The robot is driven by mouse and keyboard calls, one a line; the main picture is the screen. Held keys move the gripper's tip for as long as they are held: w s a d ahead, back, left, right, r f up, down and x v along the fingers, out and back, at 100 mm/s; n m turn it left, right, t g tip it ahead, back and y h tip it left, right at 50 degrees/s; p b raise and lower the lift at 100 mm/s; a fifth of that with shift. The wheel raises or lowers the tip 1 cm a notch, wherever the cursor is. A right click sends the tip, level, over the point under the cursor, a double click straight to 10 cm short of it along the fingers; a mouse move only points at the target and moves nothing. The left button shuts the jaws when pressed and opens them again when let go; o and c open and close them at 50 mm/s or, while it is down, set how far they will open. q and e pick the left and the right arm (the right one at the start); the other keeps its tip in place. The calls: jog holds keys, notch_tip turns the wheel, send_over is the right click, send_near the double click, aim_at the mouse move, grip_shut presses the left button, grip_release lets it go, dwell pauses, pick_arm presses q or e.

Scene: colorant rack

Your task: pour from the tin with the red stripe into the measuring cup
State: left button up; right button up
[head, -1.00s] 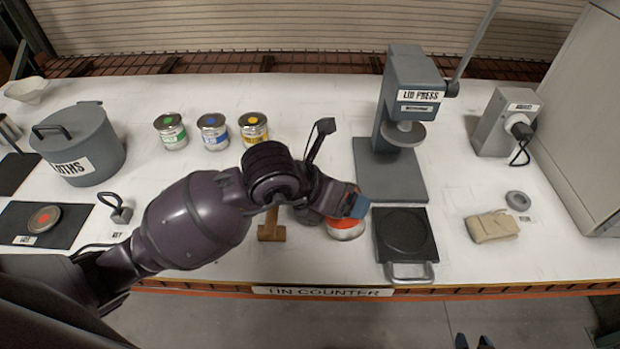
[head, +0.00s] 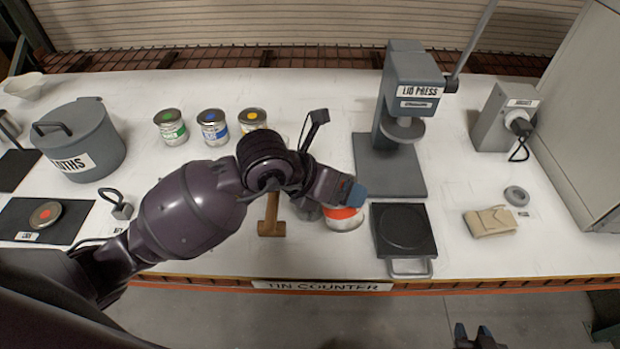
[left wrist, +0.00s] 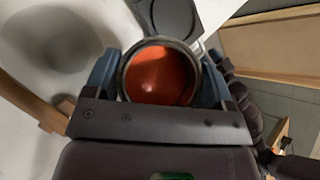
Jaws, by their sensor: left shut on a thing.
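The tin with the red stripe (head: 344,221) is under my left gripper (head: 346,196) in the head view. In the left wrist view the tin (left wrist: 160,72) is open and shows orange-red contents, with the blue fingers of my left gripper (left wrist: 158,82) shut on its two sides. The tin looks about upright, near the black plate. I cannot make out the measuring cup for certain; a greyish object beside the tin is mostly hidden by my left arm. My right gripper (head: 475,337) shows at the bottom edge, its dark fingers apart and empty.
A wooden mallet (head: 271,222) lies left of the tin. The lid press (head: 388,165) and black plate (head: 405,229) are right. Green (head: 170,128), blue (head: 213,128) and yellow (head: 252,121) tins stand behind. A cloth pot (head: 85,145) and red-dotted lid (head: 46,212) are left.

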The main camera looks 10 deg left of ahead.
pick_arm(q)
jog(key=shift+a+r, duration=0.1)
jog(key=shift+a, duration=0.05)
jog(key=shift+w, duration=0.15)
jog(key=shift+a, duration=0.1)
jog(key=shift+w, duration=0.1)
dwell(0.3)
jog(key=shift+a+r, duration=0.1)
jog(key=shift+w+n+g+h, duration=0.15)
jog(key=shift+n+g+h, duration=0.15)
jog(key=shift+a, duration=0.1)
jog(key=shift+w+a, duration=0.1)
jog(key=shift+a+r, duration=0.1)
dwell(0.4)
